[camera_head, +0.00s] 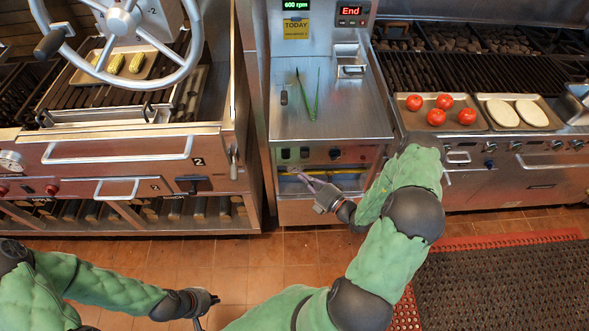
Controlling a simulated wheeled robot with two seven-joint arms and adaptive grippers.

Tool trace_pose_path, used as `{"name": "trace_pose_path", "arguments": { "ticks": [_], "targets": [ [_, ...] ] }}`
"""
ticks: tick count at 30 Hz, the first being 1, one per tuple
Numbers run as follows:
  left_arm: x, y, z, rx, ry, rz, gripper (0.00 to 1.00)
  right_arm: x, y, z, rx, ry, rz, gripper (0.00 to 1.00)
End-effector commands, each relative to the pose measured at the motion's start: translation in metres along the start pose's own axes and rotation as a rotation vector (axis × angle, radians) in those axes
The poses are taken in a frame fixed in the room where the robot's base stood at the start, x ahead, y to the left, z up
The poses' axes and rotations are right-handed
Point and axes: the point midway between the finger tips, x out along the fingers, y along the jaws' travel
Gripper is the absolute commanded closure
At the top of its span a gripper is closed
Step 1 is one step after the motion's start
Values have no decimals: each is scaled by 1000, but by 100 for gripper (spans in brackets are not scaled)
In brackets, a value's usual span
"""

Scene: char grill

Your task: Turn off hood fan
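A steel centre unit carries a green display (296,5) reading "600 rpm" and a red display (351,10) reading "End". Its front panel below the worktop has dark switches (294,153) and a dark knob (335,154). None of these is clearly marked as the hood fan control, and the hood is not identifiable. My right gripper (306,183) is in front of the lower part of this unit, just below the switches. Its fingers are small and their opening is unclear. My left gripper (208,307) is low over the tiled floor, with its fingers apart and empty.
A grill with a large handwheel (125,20) stands left. At right, a grill has trays of tomatoes (437,117) and pale oval pieces (503,113). A dark mat (510,290) covers the floor at right.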

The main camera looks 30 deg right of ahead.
Motion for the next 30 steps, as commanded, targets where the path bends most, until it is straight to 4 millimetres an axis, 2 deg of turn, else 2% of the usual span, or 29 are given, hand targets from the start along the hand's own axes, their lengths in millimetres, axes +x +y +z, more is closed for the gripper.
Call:
{"name": "trace_pose_path", "arguments": {
  "ticks": [3,9,26,29,30],
  "targets": [
    [-4,1,0,-1,0,0,100,-15,2,0,2,-2,-2,100],
    [-5,2,0,-1,0,0,100,-25,3,0,2,1,-1,100],
    [-5,1,0,-1,0,0,100,-25,2,0,1,1,-1,100],
    [-5,1,0,-1,0,0,100,-22,1,-8,-8,29,-8,100],
    [-5,1,0,-1,0,0,100,-20,0,-17,-19,61,-17,100]
  ]
}}
